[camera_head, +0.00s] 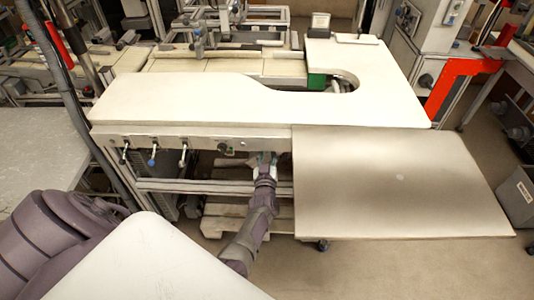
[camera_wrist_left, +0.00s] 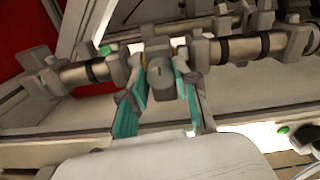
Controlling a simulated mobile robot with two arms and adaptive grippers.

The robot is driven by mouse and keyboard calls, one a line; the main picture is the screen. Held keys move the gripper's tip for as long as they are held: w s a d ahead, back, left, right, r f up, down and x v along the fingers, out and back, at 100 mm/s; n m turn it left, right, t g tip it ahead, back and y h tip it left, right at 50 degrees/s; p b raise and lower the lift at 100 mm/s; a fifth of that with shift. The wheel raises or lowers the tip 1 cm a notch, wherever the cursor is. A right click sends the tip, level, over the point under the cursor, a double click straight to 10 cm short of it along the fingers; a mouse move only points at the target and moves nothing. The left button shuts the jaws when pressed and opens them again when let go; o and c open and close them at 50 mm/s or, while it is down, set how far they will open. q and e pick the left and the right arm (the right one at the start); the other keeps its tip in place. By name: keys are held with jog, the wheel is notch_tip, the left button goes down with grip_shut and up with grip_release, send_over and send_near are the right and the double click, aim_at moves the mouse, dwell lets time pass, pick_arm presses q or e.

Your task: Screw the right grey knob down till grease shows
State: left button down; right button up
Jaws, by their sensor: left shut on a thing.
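My left gripper (camera_head: 262,160) reaches under the front edge of the white worktop. In the left wrist view its two teal-padded fingers (camera_wrist_left: 163,95) are shut around a grey knob (camera_wrist_left: 162,72) on a metal rod assembly. The fingers flank the knob on its left and right sides. In the head view the knob is hidden by my gripper and the worktop edge. I cannot make out any grease in either view. Whether this is the right-hand one of several knobs cannot be told. My right gripper is not in view.
The metal rod (camera_wrist_left: 250,48) with black bands and clamps runs to both sides of the knob. Several small levers (camera_head: 152,157) hang from the front rail left of my gripper. A grey-beige table panel (camera_head: 400,185) lies to the right. A wooden pallet (camera_head: 225,218) sits below.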

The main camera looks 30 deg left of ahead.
pick_arm(q)
jog(key=shift+f, duration=0.1)
jog(key=c, duration=0.8)
grip_release()
jog(key=shift+c, duration=0.2)
